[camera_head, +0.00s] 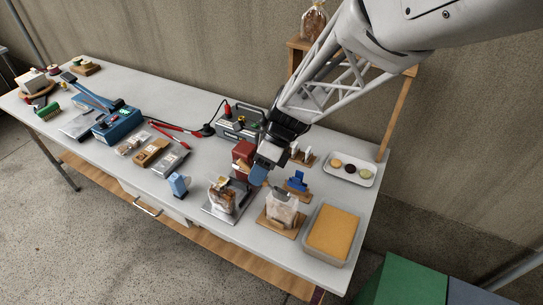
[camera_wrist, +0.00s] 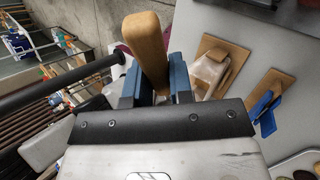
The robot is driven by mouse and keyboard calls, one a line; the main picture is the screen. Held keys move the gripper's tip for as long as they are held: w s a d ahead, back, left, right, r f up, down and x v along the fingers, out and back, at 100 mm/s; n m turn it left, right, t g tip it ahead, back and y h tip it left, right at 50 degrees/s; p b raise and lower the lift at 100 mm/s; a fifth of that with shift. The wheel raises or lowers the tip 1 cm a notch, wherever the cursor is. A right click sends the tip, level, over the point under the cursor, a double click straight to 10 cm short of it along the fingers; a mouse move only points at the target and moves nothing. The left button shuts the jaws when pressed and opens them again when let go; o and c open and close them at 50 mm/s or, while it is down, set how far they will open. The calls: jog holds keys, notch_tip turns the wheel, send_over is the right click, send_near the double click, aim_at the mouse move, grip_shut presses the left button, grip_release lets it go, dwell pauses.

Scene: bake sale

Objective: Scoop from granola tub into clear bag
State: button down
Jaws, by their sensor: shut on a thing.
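My gripper (camera_head: 260,174) is in the head view, above the middle-right of the table. In the wrist view its blue fingers (camera_wrist: 153,85) are shut on a rounded wooden handle (camera_wrist: 147,45); whatever the handle belongs to is not clear. A grey tub (camera_head: 309,243) with a flat orange-tan fill, likely the granola tub, stands at the right front corner. A clear bag (camera_head: 283,208) stands upright on a wooden stand left of the tub; it also shows in the wrist view (camera_wrist: 208,72). Another bag (camera_head: 222,196) with brown contents stands on a metal plate further left.
A blue item (camera_head: 297,181) on a wooden stand is behind the clear bag. A white tray (camera_head: 370,180) of round biscuits lies at the back right. A dark red box (camera_head: 243,151) is close beside my gripper. Tools and a blue sealer (camera_head: 118,124) fill the left.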

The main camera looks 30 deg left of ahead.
jog(key=t, duration=0.1)
jog(key=r+t, duration=0.1)
jog(key=t, duration=0.1)
jog(key=shift+s+d+r+t, duration=0.1)
jog(key=shift+s+r+t, duration=0.1)
jog(key=shift+s+t, duration=0.1)
jog(key=shift+d+r+n+t+y, duration=0.1)
jog(key=shift+r+n+t+y, duration=0.25)
jog(key=shift+r+t, duration=0.95)
jog(key=shift+f, duration=0.2)
jog(key=d+f+n+g+y, duration=0.1)
jog(key=d+f, duration=0.1)
jog(key=d, duration=0.6)
jog(key=d+f+n+y, duration=0.1)
jog(key=d+f, duration=0.2)
jog(key=d, duration=0.4)
jog(key=shift+d+g, duration=0.35)
jog(key=shift+g, duration=0.05)
jog(key=shift+s+n+y, duration=0.1)
jog(key=shift+n+y, duration=0.15)
jog(key=shift+f, duration=0.3)
